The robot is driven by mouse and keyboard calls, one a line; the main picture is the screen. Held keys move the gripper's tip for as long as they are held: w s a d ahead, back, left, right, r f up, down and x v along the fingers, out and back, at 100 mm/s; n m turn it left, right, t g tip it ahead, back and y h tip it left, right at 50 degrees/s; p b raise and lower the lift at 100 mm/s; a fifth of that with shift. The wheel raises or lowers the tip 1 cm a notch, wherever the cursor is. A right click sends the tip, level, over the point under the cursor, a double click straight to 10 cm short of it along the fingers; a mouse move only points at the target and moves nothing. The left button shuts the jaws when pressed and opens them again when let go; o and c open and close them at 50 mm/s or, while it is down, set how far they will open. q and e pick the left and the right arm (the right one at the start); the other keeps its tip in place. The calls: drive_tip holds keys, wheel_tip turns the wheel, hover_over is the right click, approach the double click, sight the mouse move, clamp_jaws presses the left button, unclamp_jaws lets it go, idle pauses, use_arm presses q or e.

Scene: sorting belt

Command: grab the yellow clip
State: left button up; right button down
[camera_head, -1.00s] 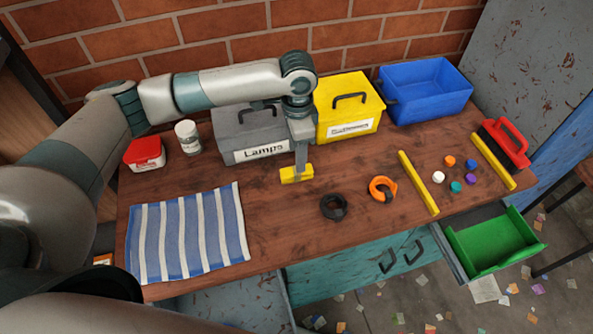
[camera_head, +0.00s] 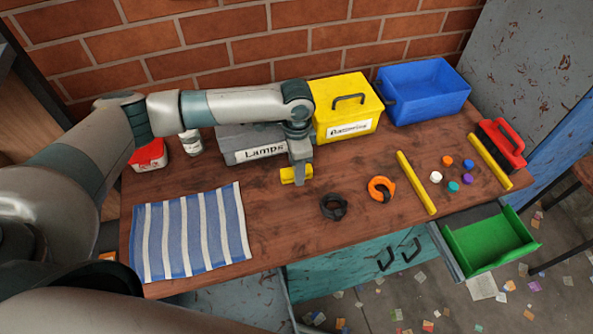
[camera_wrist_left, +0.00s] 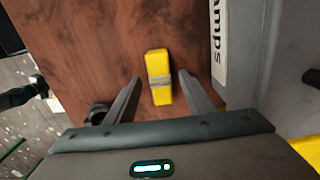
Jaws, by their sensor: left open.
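The yellow clip, a small yellow block with a grey band, lies on the wooden table in front of the grey "Lamps" box. It shows in the head view (camera_head: 288,176) and in the left wrist view (camera_wrist_left: 159,92). My left gripper (camera_head: 300,176) points down over it and partly hides its right part in the head view. In the left wrist view the fingers (camera_wrist_left: 159,75) are open, one on each side of the clip with a gap to both. I cannot tell how far above the table the tips are. My right gripper is not in view.
The grey box (camera_head: 232,146) and yellow box (camera_head: 345,108) stand close behind. A black ring (camera_head: 333,207) and an orange ring (camera_head: 381,189) lie to the right. A striped cloth (camera_head: 190,233) lies to the left. The table between cloth and black ring is clear.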

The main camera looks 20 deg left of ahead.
use_arm(q)
drive_tip(key=shift+f+p, duration=0.3)
drive_tip(key=shift+p, duration=0.1)
idle(1.1)
drive_tip(key=c, duration=1.1)
